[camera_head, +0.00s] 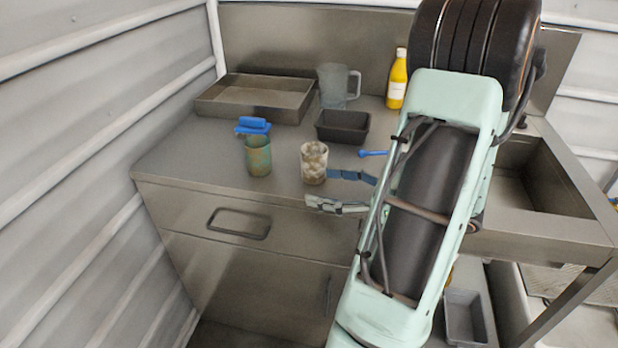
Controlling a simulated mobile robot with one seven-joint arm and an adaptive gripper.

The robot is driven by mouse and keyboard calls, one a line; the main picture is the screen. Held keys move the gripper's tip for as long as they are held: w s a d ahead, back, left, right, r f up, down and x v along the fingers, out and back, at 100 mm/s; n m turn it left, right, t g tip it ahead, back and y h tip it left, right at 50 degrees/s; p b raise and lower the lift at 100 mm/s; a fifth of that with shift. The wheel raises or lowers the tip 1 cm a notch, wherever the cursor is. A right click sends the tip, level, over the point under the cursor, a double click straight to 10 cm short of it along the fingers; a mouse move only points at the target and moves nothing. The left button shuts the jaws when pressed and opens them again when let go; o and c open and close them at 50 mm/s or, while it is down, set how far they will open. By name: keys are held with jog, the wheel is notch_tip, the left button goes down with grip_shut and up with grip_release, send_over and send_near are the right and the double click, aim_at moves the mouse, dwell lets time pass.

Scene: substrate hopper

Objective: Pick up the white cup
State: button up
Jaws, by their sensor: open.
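The white cup (313,161), mottled with brown stains, stands upright on the steel counter near its front edge. My gripper (318,187) comes in from the right with its fingers pointing left. It is open and empty, one finger farther back and one nearer the counter's front edge. The far fingertip is close to the lower right side of the cup; I cannot tell whether they touch. The near finger is in front of and below the cup in the picture. The cup is not between the fingers as far as I can see.
A green stained cup (257,157) stands left of the white cup, with a blue object (252,125) behind it. Behind are a dark tray (343,127), a clear jug (338,86), a large metal tray (254,98) and a yellow bottle (397,79). A blue scoop (372,153) lies to the right.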

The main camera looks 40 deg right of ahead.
aim_at(325, 165)
jog(key=d+m+t+h, duration=0.1)
jog(key=s+d+m+t+h+b, duration=0.1)
jog(key=d, duration=0.1)
jog(key=s+d+m+t+h, duration=0.1)
jog(key=d, duration=0.1)
jog(key=shift+s+r+m+t, duration=0.1)
jog(key=shift+r+m+t, duration=0.1)
jog(key=shift+m+t, duration=0.1)
jog(key=x, duration=0.5)
jog(key=b+x, duration=0.1)
jog(key=x, duration=0.4)
jog(key=shift+w+d, duration=0.15)
jog(key=shift+w, duration=0.25)
jog(key=shift+c, duration=0.5)
jog(key=c, duration=1.2)
jog(key=shift+o, duration=0.2)
jog(key=shift+r, duration=0.15)
